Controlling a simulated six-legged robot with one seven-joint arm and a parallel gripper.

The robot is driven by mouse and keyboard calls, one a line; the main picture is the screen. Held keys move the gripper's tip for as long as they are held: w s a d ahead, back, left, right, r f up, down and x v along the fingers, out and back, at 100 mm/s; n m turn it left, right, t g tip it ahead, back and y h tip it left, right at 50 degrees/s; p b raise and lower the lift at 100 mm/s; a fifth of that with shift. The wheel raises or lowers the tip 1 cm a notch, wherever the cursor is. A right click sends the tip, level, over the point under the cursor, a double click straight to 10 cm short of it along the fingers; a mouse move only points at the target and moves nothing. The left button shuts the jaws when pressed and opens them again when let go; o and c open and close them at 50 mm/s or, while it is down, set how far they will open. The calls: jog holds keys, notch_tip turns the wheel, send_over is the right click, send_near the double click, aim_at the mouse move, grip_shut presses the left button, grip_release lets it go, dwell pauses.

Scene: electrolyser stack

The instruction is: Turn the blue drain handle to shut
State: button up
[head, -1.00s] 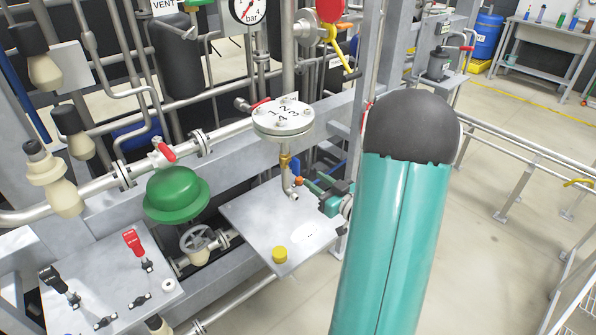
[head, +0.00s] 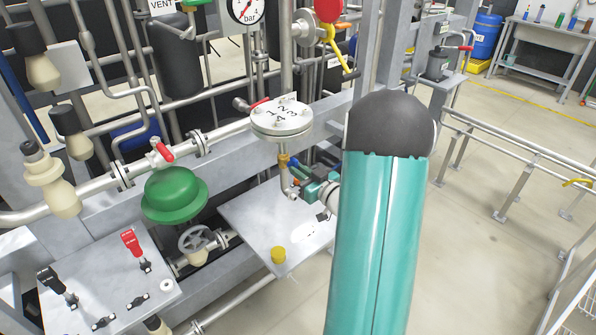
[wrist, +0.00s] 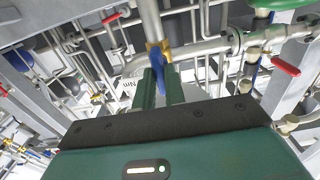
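The blue drain handle (wrist: 157,75) hangs below a brass valve body (wrist: 157,52) in the wrist view. My gripper (wrist: 161,85) has one green finger on each side of the handle. The fingers look apart, with the handle between them; I cannot tell whether either touches it. In the head view, my gripper (head: 305,186) is at the drain pipe (head: 286,182) under the round flanged lid (head: 282,118). There the gripper and my arm hide most of the handle.
A metal plate (head: 262,225) with a yellow cap (head: 278,255) lies below the drain. A green dome (head: 174,194) and a red-handled valve (head: 163,152) stand to the left. A grey upright beam (head: 367,65) rises behind my arm.

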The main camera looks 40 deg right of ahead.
grip_shut()
jog(key=shift+m, duration=2.3)
jog(key=m, duration=0.4)
jog(key=shift+m, duration=0.3)
jog(key=m, duration=0.4)
jog(key=shift+m, duration=0.3)
